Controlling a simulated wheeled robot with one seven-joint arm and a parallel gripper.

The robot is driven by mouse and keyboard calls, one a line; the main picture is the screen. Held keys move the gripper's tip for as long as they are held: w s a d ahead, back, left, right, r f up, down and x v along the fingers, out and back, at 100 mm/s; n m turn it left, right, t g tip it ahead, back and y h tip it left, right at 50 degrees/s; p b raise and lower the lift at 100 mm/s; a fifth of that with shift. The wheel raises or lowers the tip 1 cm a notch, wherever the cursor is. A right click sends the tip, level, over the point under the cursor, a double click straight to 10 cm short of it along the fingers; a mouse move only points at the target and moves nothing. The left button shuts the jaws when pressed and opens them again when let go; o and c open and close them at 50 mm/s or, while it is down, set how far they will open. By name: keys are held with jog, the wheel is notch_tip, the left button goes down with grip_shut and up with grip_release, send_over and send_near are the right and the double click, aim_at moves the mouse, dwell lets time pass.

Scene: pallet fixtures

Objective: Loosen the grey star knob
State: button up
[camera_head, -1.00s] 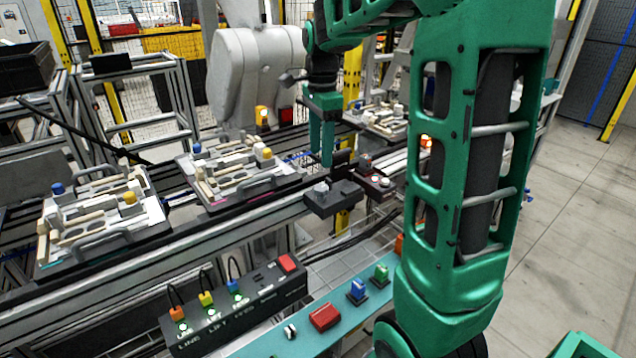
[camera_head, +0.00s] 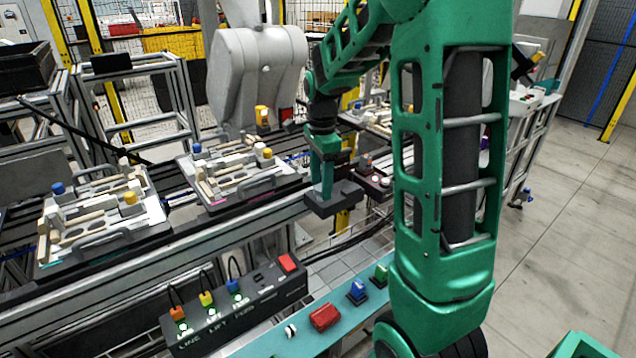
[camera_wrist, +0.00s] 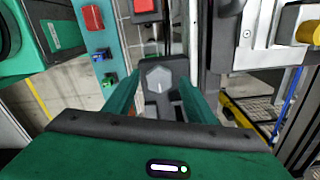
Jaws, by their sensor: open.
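The grey knob (camera_wrist: 158,79) sits on top of a dark block in the wrist view, with a pale line across its face. It looks six-sided there. The dark block (camera_head: 333,201) juts out from the front edge of the conveyor in the head view. My gripper (camera_head: 322,186) points down right over this block, and its green fingers largely hide the knob there. In the wrist view my gripper (camera_wrist: 159,84) is open, with one finger on each side of the knob. I cannot tell whether the fingers touch it.
Fixture pallets (camera_head: 245,172) with wooden parts and coloured knobs stand on the conveyor to the left. A black control box (camera_head: 235,310) and a teal panel with a red button (camera_head: 325,317) lie in front. A large grey machine part (camera_head: 258,75) hangs behind, close to my arm.

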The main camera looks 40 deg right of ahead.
jog(key=c, duration=1)
jog(key=shift+c, duration=0.2)
jog(key=shift+n, duration=0.3)
jog(key=n, duration=0.4)
jog(key=shift+w, duration=0.1)
jog(key=n, duration=0.5)
jog(key=shift+r, duration=0.1)
jog(key=n, duration=0.6)
jog(key=shift+w, duration=0.1)
jog(key=n, duration=0.6)
jog(key=shift+n, duration=0.3)
jog(key=o, duration=1)
